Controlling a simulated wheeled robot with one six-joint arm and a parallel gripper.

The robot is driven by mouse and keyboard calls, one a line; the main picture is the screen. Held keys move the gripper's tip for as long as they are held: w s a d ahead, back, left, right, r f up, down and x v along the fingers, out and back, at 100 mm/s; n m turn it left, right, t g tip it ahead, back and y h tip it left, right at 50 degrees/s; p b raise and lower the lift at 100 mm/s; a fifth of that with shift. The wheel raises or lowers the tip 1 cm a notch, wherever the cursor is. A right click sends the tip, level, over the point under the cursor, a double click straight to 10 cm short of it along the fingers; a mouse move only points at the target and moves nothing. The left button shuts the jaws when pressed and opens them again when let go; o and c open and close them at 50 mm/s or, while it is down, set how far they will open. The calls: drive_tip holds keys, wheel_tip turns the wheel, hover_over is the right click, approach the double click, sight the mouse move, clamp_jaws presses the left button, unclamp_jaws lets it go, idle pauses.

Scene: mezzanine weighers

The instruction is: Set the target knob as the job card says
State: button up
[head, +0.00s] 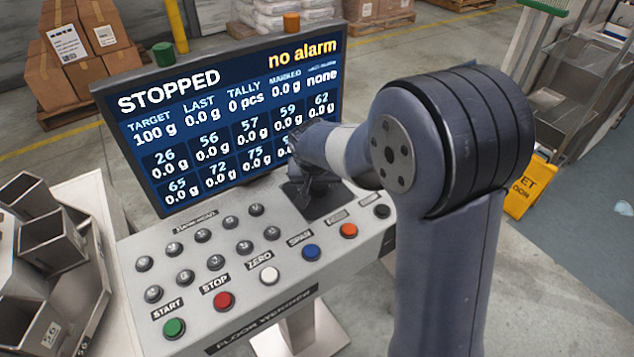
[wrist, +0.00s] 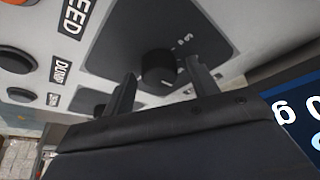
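A black round knob (wrist: 158,66) sits on a dark plate (wrist: 112,48) in the wrist view, with a light mark on its face and small scale marks beside it. My gripper (wrist: 161,72) is open, one finger on each side of the knob; gaps show between the fingers and the knob. In the head view my gripper (head: 313,165) is over the dark plate (head: 318,204) and hides the knob. The screen (head: 235,105) reads STOPPED, TARGET 100 g, LAST 0.0 g, TALLY 0 pcs and no alarm. I see no readable job card.
The console has a green START button (head: 174,328), red STOP (head: 223,300), white ZERO (head: 268,275), blue SPAN (head: 311,252) and an orange button (head: 348,231). Several small dark knobs (head: 203,235) sit behind them. Metal buckets (head: 50,240) stand left; a yellow floor sign (head: 527,187) stands right.

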drive_tip(key=c, duration=0.9)
drive_tip(key=shift+n, duration=0.3)
drive_tip(key=n+y, duration=0.1)
drive_tip(key=n, duration=0.3)
drive_tip(key=shift+d+y, duration=0.15)
drive_tip(key=shift+y, duration=0.25)
drive_tip(key=n+b, duration=0.1)
drive_tip(key=n, duration=0.1)
drive_tip(key=n+g+y+b, duration=0.1)
drive_tip(key=n+b, duration=0.1)
drive_tip(key=shift+w+d+f+n+y+b, duration=0.1)
drive_tip(key=shift+d+f+n+y+b, duration=0.1)
drive_tip(key=shift+n+y+b, duration=0.1)
drive_tip(key=n+g+y+b, duration=0.1)
drive_tip(key=n+b, duration=0.2)
drive_tip(key=n, duration=0.1)
drive_tip(key=shift+r, duration=0.1)
drive_tip(key=n+g, duration=0.1)
drive_tip(key=n, duration=0.1)
drive_tip(key=n+g+b, duration=0.1)
drive_tip(key=n, duration=0.1)
drive_tip(key=shift+w+r+n+y, duration=0.1)
drive_tip(key=shift+w+n+y, duration=0.05)
drive_tip(key=shift+n+y, duration=0.15)
drive_tip(key=shift+b, duration=0.3)
drive_tip(key=o, duration=1)
